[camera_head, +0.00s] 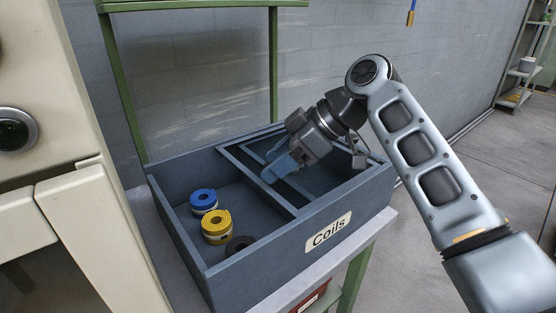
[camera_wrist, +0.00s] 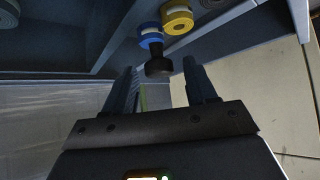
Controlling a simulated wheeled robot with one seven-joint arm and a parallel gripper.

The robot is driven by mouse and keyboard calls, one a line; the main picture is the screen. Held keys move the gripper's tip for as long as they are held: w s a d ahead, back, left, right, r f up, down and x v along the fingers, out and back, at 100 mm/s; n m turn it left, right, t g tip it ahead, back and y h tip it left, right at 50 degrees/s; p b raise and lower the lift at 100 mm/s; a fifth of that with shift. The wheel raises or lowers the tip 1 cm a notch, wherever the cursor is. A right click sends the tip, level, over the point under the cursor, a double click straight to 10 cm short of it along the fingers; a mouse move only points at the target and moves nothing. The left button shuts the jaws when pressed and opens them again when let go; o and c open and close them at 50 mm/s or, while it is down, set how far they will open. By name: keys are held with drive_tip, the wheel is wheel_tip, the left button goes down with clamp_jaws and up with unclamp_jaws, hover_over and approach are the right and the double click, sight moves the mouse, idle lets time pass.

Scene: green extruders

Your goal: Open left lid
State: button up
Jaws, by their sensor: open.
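A blue-grey box labelled "Coils" (camera_head: 328,232) stands open on top, and its left compartment lies bare with coils in it. I cannot make out a lid clearly marked as the left one. A thin frame with crossbars (camera_head: 297,185) spans the right part of the box; I cannot tell whether it belongs to a lid. My gripper (camera_head: 280,168) is over the box near the divider, tilted down to the left. Its blue fingers are apart in the wrist view (camera_wrist: 162,85), with nothing held. Contact with the frame cannot be told.
A blue coil (camera_head: 203,201), a yellow coil (camera_head: 217,227) and a dark coil (camera_head: 239,245) sit in the left compartment. A cream machine (camera_head: 95,235) stands close at left. Green rack posts (camera_head: 124,95) rise behind the box. Open floor lies at right.

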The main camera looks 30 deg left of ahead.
drive_tip(key=v, duration=0.7)
drive_tip(key=shift+d+r, duration=0.25)
drive_tip(key=shift+d, duration=0.05)
drive_tip(key=shift+w, duration=0.1)
